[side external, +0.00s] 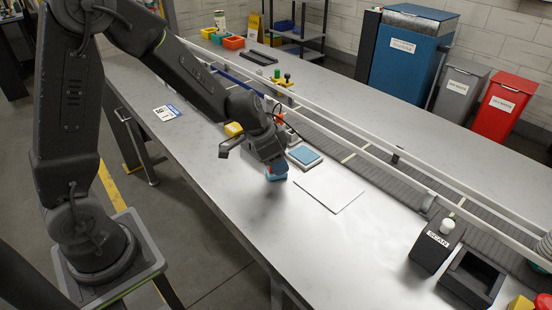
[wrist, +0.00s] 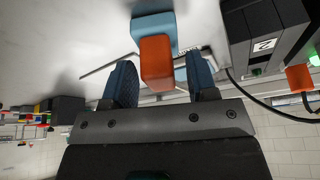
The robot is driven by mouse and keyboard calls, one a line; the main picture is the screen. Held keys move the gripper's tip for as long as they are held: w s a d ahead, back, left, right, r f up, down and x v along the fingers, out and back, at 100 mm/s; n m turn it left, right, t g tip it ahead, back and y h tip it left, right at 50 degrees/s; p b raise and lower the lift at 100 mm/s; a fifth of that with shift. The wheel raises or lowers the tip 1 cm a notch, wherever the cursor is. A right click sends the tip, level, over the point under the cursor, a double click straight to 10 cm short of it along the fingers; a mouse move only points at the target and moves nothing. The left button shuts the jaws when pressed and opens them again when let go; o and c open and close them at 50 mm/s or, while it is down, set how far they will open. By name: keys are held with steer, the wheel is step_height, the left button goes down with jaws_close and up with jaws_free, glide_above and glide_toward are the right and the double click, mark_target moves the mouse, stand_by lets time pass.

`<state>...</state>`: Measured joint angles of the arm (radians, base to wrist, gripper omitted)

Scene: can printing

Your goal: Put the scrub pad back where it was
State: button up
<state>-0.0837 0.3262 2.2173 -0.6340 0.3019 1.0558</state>
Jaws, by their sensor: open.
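The scrub pad appears to be the blue block with an orange top (wrist: 155,50) between my two blue fingers in the wrist view. In the side view its blue part (side external: 276,175) shows just below my gripper (side external: 275,164), at the bench top. My gripper (wrist: 161,80) is open, with a finger on each side of the orange part. A gap shows at the right finger; contact at the left finger is hard to tell. The pad's underside is hidden.
A blue-topped flat pad in a tray (side external: 305,156) and a white plate (side external: 330,187) lie close to the right. A railed conveyor (side external: 350,155) runs behind. A SCAN box (side external: 437,240) stands at the lower right. The bench left of the gripper is mostly clear.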

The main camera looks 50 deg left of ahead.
steer(key=v, duration=1.2)
steer(key=s+d+r+n+y, duration=0.1)
steer(key=s+r+n, duration=0.1)
steer(key=s, duration=0.6)
steer(key=s+d+r+n+t, duration=0.1)
steer(key=s+d+r+n, duration=0.1)
steer(key=s, duration=0.7)
steer(key=shift+s+r+t+y, duration=0.3)
steer(key=shift+r+y, duration=0.1)
steer(key=shift+r, duration=0.5)
steer(key=shift+w+d, duration=0.1)
